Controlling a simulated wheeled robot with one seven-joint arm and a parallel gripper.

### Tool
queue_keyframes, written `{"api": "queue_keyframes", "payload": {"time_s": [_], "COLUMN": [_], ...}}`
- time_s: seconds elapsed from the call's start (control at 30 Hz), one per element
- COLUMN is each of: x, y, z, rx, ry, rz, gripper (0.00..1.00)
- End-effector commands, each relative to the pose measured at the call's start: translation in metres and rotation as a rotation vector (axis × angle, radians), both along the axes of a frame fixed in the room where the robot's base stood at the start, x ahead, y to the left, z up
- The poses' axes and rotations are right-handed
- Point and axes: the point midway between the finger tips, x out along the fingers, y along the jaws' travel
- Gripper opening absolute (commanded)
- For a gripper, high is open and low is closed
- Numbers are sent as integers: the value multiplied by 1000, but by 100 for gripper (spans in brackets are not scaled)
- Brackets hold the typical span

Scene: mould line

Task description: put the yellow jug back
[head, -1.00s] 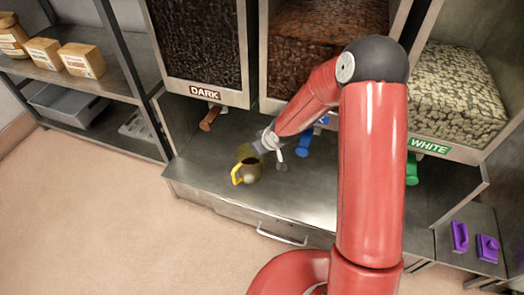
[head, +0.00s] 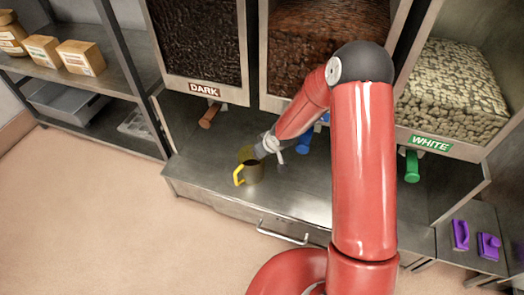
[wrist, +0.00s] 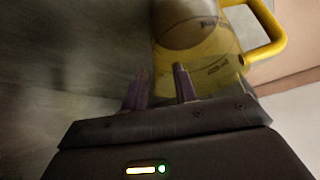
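The yellow jug (head: 254,173), see-through with a bright yellow handle, appears upright at the front left of the steel counter (head: 298,203), below the dispensers. In the wrist view the jug (wrist: 215,65) fills the upper right, with its handle at the far right and something brown inside or behind its wall. My gripper (head: 262,150) is at the jug's back right in the head view. In the wrist view the two purple fingertips of my gripper (wrist: 160,80) stand apart with a gap between them. The right finger overlaps the jug; contact cannot be told.
Dispensers marked DARK (head: 204,89) and WHITE (head: 431,143) stand behind, with a brown tap (head: 209,116), a blue tap (head: 304,142) and a green tap (head: 411,166). Purple tools (head: 461,236) lie at the right. A rack (head: 120,75) with boxes stands left. The counter's front middle is clear.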

Motion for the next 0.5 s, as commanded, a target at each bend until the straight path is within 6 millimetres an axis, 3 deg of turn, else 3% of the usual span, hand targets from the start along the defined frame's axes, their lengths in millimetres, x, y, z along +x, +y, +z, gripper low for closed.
{"api": "queue_keyframes", "payload": {"time_s": [0.27,0.5], "x": [0,-13], "y": [0,-12], "z": [3,36], "rx": [0,0], "ry": [0,-3], "rz": [0,-3], "gripper": [28,28]}}
